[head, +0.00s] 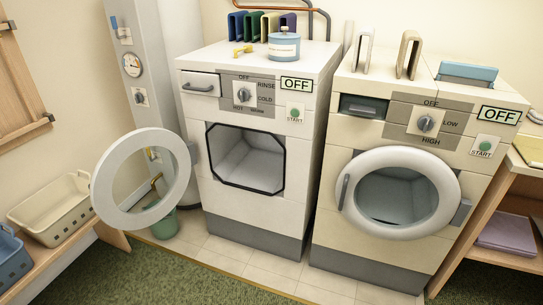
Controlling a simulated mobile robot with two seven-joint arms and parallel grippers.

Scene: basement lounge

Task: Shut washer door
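The washer (224,214) stands in the middle, white, with RINSE and COLD marked around its dial. Its round white-rimmed door (109,171) is swung wide open to the left, attached by a hinge at the left side of the opening. The washer opening (250,163) is uncovered, and the drum space inside looks empty. The door's glass is see-through, with a green bucket partly visible behind it. Neither of my grippers shows in the head view.
A cream dryer-like machine (328,215) stands right of the washer with its round door (442,222) shut. A cream basket (50,214) and blue basket (12,262) sit on a low bench at left. A green bucket (165,227) stands behind the open door. Green carpet (190,280) lies in front.

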